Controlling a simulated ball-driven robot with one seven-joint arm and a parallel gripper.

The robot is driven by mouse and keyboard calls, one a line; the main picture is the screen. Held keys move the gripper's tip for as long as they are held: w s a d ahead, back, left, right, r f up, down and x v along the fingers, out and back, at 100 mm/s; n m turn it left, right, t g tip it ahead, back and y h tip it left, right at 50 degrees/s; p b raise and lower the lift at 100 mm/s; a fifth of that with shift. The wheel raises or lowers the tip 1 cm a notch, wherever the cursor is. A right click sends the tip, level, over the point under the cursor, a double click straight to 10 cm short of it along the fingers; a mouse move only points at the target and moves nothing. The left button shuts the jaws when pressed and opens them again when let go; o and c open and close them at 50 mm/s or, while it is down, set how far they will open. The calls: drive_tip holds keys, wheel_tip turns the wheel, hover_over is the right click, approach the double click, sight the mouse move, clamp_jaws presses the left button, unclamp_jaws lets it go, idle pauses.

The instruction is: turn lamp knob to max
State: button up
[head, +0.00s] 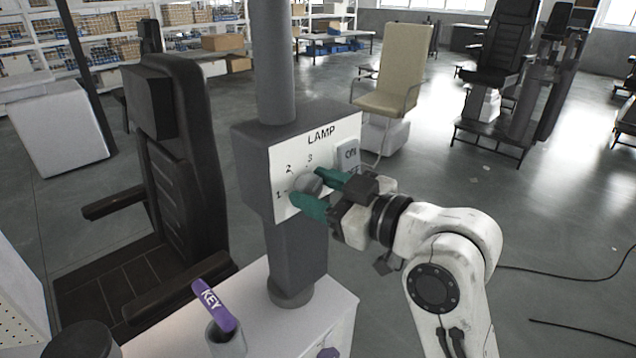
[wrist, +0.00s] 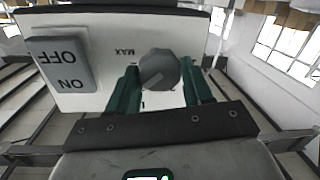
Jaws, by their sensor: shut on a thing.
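The lamp panel (head: 285,160) is a white plate marked LAMP on a grey box on a column. Its round grey knob (head: 308,183) sits low on the plate. It also shows in the wrist view (wrist: 160,66), with a pale pointer mark slanting toward the lower left there. My gripper (head: 306,187) is shut on the knob, with one green finger on each side. In the wrist view MAX reads upside down, left of the knob and apart from the pointer's line. In the head view the numbers 1, 2 and 3 show; MAX is hidden.
An ON/OFF rocker switch (head: 348,156) is on the plate, close to my upper finger. A white cabinet (head: 270,318) below carries a purple KEY tag (head: 214,304) in a holder. A dark chair (head: 180,170) stands left. Open floor lies to the right.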

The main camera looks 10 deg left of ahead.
drive_tip(key=m, duration=0.1)
drive_tip(key=m+p, duration=0.1)
drive_tip(key=m, duration=0.2)
drive_tip(key=shift+f+y+p, duration=0.25)
drive_tip(key=shift+y+p, duration=0.05)
drive_tip(key=shift+p, duration=0.1)
drive_tip(key=shift+f+m+p, duration=0.1)
drive_tip(key=shift+m+p, duration=0.55)
drive_tip(key=shift+m, duration=1.15)
drive_tip(key=o, duration=1)
drive_tip(key=shift+w, duration=0.1)
drive_tip(key=shift+d+r, duration=0.2)
drive_tip(key=b+v, duration=0.2)
drive_tip(key=v, duration=0.8)
drive_tip(key=shift+d+f, duration=0.2)
drive_tip(key=shift+d, duration=0.05)
